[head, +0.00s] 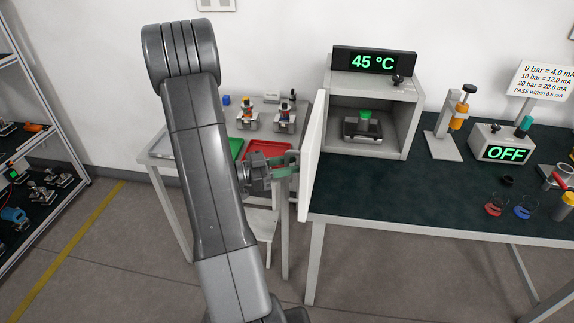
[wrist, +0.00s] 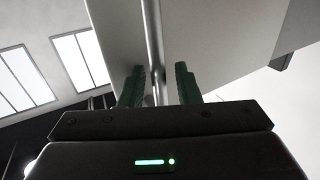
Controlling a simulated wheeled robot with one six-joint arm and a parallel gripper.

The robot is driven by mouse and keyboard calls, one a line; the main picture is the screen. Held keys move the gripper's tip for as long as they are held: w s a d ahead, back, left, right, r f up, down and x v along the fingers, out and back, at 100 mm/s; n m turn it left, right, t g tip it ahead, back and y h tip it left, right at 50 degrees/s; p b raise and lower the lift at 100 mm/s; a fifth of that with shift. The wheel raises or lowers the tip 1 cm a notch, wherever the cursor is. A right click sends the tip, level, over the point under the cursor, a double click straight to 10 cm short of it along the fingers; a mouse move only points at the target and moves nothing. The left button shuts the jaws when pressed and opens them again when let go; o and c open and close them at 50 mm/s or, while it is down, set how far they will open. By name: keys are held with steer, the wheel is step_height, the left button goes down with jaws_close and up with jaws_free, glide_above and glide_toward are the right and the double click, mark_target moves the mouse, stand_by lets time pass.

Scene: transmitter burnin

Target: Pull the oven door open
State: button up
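The oven (head: 408,120) stands on the dark bench, with a green "45 °C" display (head: 373,62) on top. Its white door (head: 313,150) is swung out at the left side, seen almost edge-on, and the inside of the oven shows. A small device with a green top (head: 364,127) sits inside. My gripper (head: 292,164) is at the outer face of the door. In the wrist view, my green fingers stand apart on either side of the metal door handle (wrist: 153,38), with a gap visible on both sides. The fingers do not appear to be clamped on it.
A side table with a red tray (head: 268,149), a green tray (head: 237,148) and small fittings is behind my arm. The bench (head: 400,192) holds a stand (head: 443,139) and an "OFF" box (head: 503,147) at right. Shelves (head: 38,110) stand at far left. Floor in front is clear.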

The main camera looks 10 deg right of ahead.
steer(key=a+b, duration=0.2)
steer(key=a, duration=1.1)
steer(key=shift+a, duration=0.4)
steer(key=shift+s, duration=0.1)
steer(key=d+p, duration=0.2)
steer(key=d, duration=1.2)
